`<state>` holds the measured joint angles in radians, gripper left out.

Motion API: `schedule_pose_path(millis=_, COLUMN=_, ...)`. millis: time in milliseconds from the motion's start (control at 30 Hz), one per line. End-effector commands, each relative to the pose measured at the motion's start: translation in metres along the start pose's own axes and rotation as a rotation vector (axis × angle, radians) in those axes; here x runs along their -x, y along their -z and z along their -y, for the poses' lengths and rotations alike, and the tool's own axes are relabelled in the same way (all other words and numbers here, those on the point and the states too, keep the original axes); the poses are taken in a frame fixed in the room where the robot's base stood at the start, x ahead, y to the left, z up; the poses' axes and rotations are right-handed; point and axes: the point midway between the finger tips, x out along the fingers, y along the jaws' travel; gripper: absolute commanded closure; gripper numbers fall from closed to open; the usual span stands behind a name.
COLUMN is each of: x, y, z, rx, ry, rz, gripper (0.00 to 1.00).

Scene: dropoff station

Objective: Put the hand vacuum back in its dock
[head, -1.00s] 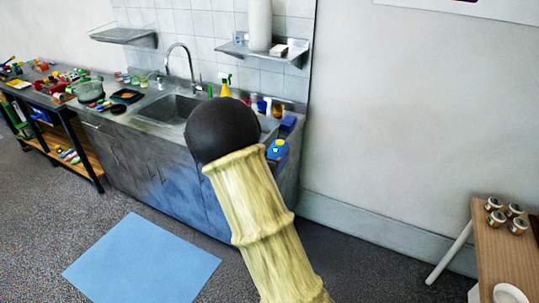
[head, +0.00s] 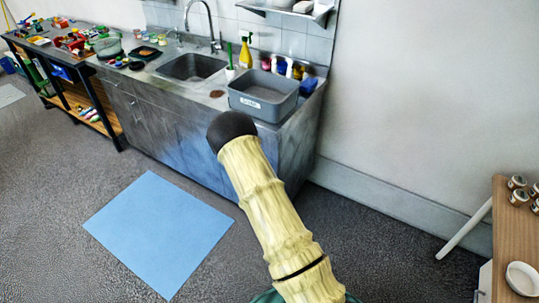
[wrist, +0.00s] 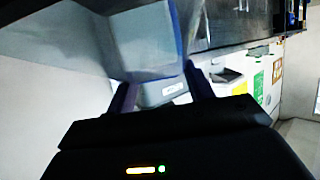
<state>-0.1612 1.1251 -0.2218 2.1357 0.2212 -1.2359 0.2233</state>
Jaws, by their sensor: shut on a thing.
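My gripper (wrist: 161,82) shows in the wrist view, with one dark finger on each side of a large grey-blue body. It is shut on this body, which I take to be the hand vacuum (wrist: 150,45). The body fills the upper middle of that view, very close to the camera, and its full shape is cut off. In the head view my arm reaches forward with its dark rounded part below the sink counter's right end. My gripper and the vacuum are hidden there. I cannot make out a dock in either view.
The sink counter (head: 150,115) holds a grey tub (head: 262,97) at its right end, with a yellow spray bottle (head: 246,52) behind. A cluttered workbench (head: 60,45) stands left. A blue mat (head: 160,232) lies on open floor. A wooden table (head: 507,240) stands right.

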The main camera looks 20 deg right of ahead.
Motion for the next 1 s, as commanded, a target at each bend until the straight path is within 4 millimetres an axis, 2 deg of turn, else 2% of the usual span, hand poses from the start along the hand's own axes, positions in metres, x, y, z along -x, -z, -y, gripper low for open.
schedule_pose_path(millis=33, x=0.001, y=-0.023, z=0.008, rx=0.018, ry=0.039, rz=0.003, gripper=1.00)
schedule_pose_path(millis=100, x=0.004, y=-0.048, z=0.019, rx=0.038, ry=0.093, rz=0.004, gripper=1.00)
schedule_pose_path(millis=200, x=0.011, y=-0.079, z=0.032, rx=0.061, ry=0.159, rz=0.004, gripper=1.00)
schedule_pose_path(millis=333, x=0.019, y=-0.104, z=0.042, rx=0.077, ry=0.214, rz=0.002, gripper=1.00)
schedule_pose_path(millis=467, x=0.022, y=-0.111, z=0.045, rx=0.082, ry=0.234, rz=-0.001, gripper=1.00)
schedule_pose_path(millis=1000, x=0.022, y=-0.111, z=0.048, rx=0.084, ry=0.239, rz=-0.002, gripper=1.00)
